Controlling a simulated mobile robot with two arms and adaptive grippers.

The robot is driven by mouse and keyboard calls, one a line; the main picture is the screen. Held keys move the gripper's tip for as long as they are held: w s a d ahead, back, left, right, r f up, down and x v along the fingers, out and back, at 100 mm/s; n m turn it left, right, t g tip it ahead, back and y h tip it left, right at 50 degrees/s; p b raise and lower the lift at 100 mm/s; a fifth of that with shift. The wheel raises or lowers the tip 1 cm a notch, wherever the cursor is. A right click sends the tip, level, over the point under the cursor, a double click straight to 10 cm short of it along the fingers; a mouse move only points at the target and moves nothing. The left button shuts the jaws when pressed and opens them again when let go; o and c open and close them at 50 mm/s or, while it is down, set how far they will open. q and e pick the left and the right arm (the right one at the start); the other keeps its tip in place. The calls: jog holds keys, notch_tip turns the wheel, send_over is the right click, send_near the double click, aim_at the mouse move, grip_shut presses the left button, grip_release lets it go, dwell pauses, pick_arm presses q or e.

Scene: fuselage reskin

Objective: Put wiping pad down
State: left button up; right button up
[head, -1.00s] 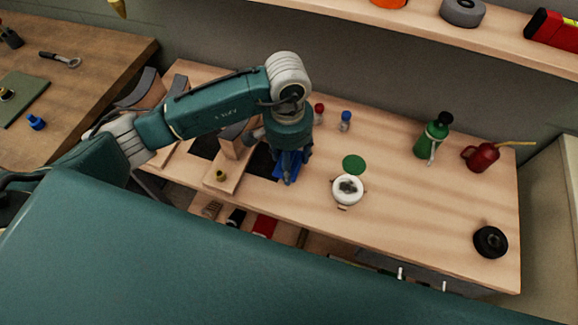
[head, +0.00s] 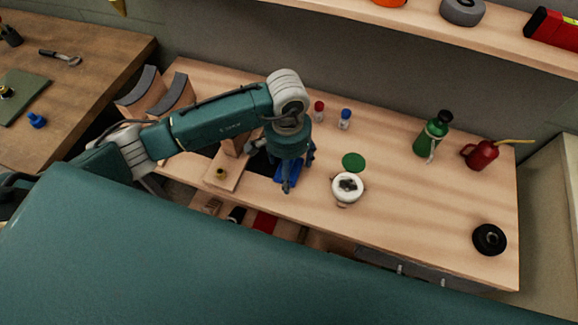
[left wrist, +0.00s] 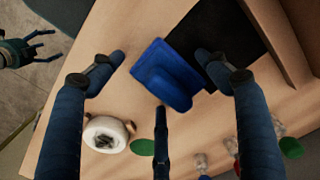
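The blue wiping pad (left wrist: 165,75) lies on the workbench, beside and perhaps over the edge of a black mat (left wrist: 225,35). In the head view the pad (head: 281,177) shows partly, under my left gripper (head: 293,171). In the left wrist view my left gripper (left wrist: 160,65) is open, its fingers spread apart around the pad without visible contact. My right gripper (left wrist: 25,48) shows at the upper left of that view, away from the bench, with its fingers spread.
A white tub (head: 347,189) and its green lid (head: 354,162) are just right of the pad. A wooden block (head: 228,172) stands to the left. Small red-capped (head: 318,111) and blue-capped bottles (head: 345,119) stand behind. The bench's right half has free room.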

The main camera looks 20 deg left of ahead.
pick_arm(q)
jog(key=shift+r, duration=0.2)
jog(key=shift+w+r, duration=0.1)
jog(key=shift+r, duration=0.15)
notch_tip(320, 180, up, 11)
jog(key=b, duration=0.3)
jog(key=shift+a+f, duration=0.1)
jog(key=shift+f, duration=0.1)
jog(key=shift+r, duration=0.45)
jog(key=shift+f, duration=0.1)
